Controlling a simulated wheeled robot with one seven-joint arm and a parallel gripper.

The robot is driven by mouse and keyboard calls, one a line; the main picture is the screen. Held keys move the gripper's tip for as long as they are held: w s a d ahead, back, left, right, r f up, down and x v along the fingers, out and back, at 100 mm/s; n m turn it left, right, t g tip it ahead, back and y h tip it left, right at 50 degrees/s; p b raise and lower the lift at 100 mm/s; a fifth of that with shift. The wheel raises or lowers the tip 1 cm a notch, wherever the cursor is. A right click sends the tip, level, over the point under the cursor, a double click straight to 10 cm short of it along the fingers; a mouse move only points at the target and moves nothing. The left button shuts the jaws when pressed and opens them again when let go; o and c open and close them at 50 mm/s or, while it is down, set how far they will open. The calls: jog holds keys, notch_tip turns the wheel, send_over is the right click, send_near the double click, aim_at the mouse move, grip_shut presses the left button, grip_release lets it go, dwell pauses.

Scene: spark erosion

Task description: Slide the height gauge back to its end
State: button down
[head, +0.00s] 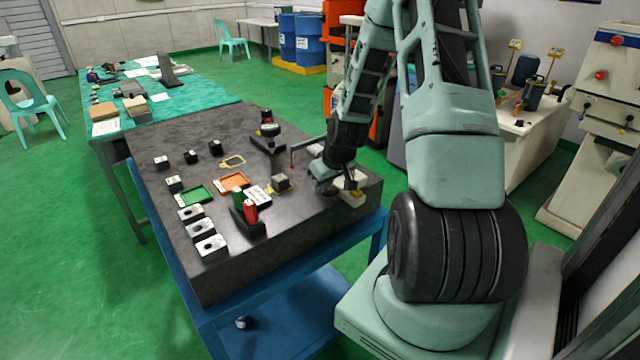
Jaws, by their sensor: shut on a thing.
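The height gauge shows at the right part of the dark granite plate (285,222), partly hidden behind my arm. What I take to be its cream base block (348,192) is near the plate's right edge. A thin dark arm (308,145) reaches left from behind my wrist, with a thin rod hanging from it that ends in a red tip above the plate. My gripper (342,182) is low at the cream block and shut on the gauge. The exact grip is small and partly hidden.
Orange (233,183) and green (194,196) trays, red and green cylinders and several small blocks occupy the left and middle. The front right of the plate is clear.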

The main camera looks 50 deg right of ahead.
jog(key=c, duration=1.5)
grip_release()
jog(key=p+v, duration=0.2)
jog(key=v, duration=1.5)
jog(key=shift+s+p, duration=0.15)
jog(key=shift+p, duration=0.2)
jog(key=shift+a+r, duration=0.1)
